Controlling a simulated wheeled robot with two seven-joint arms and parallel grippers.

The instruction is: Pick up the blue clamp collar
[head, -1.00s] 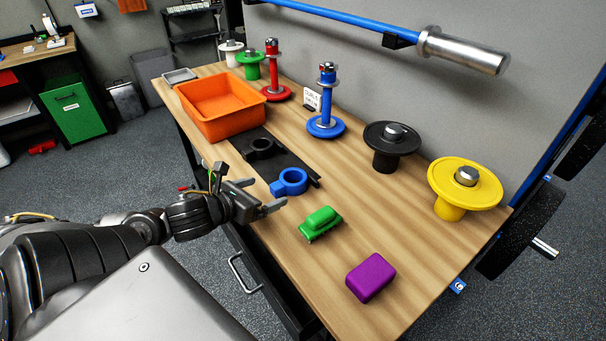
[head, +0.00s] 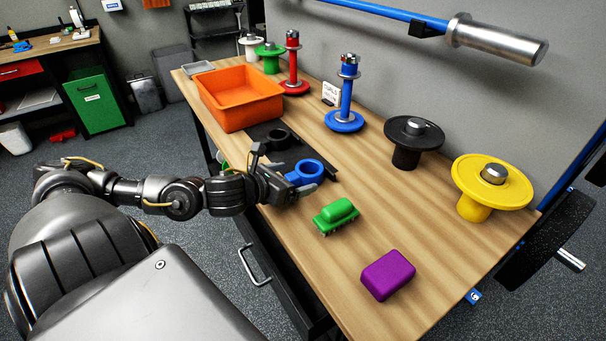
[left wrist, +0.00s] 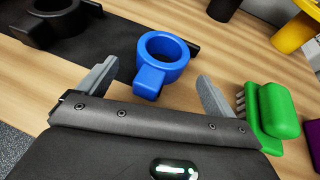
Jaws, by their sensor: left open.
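The blue clamp collar (head: 307,170) lies on the wooden bench at the edge of a dark mat, a ring with a short block handle. In the left wrist view the blue clamp collar (left wrist: 160,63) lies ahead of the jaws, its handle pointing toward the gripper. My left gripper (head: 306,183) is open and empty, low over the bench beside the collar. In the left wrist view its two fingers (left wrist: 158,85) stand apart on either side of the handle's line. The gripper partly hides the collar in the head view. My right gripper is not in view.
A black collar (head: 277,139) lies on the dark mat (head: 258,131). A green brush (head: 336,215) and a purple block (head: 388,275) lie nearer. An orange bin (head: 240,97), a blue stand (head: 344,120) and plate-topped posts stand behind. Bare wood lies between them.

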